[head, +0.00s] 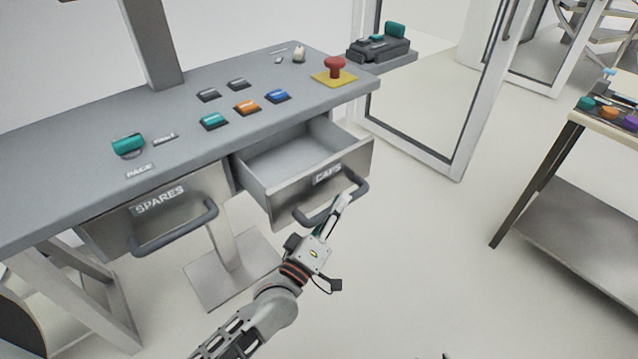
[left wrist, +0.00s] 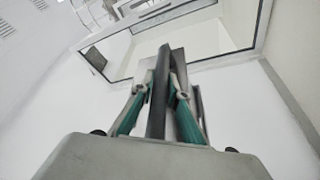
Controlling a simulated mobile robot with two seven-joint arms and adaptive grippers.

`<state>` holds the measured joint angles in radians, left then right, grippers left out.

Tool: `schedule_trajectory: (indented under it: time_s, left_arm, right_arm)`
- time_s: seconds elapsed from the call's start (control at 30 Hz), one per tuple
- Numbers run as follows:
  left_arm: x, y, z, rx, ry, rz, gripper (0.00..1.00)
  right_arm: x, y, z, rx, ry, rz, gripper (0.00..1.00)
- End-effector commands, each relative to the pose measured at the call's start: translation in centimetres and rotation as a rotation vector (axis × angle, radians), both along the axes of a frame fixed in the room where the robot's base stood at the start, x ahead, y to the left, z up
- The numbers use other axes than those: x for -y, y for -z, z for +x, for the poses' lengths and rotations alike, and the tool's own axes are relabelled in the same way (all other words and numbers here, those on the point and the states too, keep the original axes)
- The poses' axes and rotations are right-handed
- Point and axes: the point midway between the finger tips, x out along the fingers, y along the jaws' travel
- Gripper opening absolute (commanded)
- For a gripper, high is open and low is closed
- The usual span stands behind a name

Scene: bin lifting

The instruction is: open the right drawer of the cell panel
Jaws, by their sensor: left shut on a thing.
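In the left wrist view the handle (left wrist: 158,92) is a dark bar between the two green-sided fingers of my left gripper (left wrist: 160,88). The left drawer (head: 165,205), labelled SPARES, is closed.
The panel carries several coloured buttons, a teal knob (head: 128,145) and a red emergency button (head: 335,67) on a yellow plate. A glass door (head: 425,80) stands behind. A side table (head: 590,240) is at the right. The floor before the open drawer is clear.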

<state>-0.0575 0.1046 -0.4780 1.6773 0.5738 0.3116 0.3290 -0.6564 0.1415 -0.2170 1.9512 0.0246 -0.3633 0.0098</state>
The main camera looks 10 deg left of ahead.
Motion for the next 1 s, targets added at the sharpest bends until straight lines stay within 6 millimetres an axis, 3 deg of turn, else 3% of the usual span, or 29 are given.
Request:
schedule_trajectory:
  time_s: [0.2, 0.63, 0.67, 0.7, 0.73, 1.0]
  left_arm:
    - [2.1, 0.0, -1.7, 0.000, 0.000, 0.001, 0.00]
    - [2.5, 0.1, -2.0, 0.000, -0.001, 0.000, 0.00]
    - [2.5, 0.1, -2.0, 0.000, -0.001, 0.000, 0.17]
    - [2.5, 0.1, -2.0, 0.000, -0.001, 0.000, 0.28]
    - [2.5, 0.1, -2.0, 0.000, -0.001, 0.000, 0.32]
    - [2.5, 0.0, -2.0, 0.000, -0.001, 0.000, 0.32]
  right_arm:
    - [0.1, -1.7, 0.9, 0.022, 0.002, -0.001, 0.40]
    - [0.1, -2.0, 1.2, 0.027, 0.004, -0.001, 0.40]
    - [0.1, -2.0, 1.2, 0.026, 0.004, -0.001, 0.40]
    - [0.2, -2.0, 1.1, 0.025, 0.004, -0.002, 0.40]
    - [0.2, -1.9, 1.1, 0.024, 0.004, -0.002, 0.40]
    - [0.2, -1.6, 0.9, 0.019, 0.004, -0.005, 0.40]
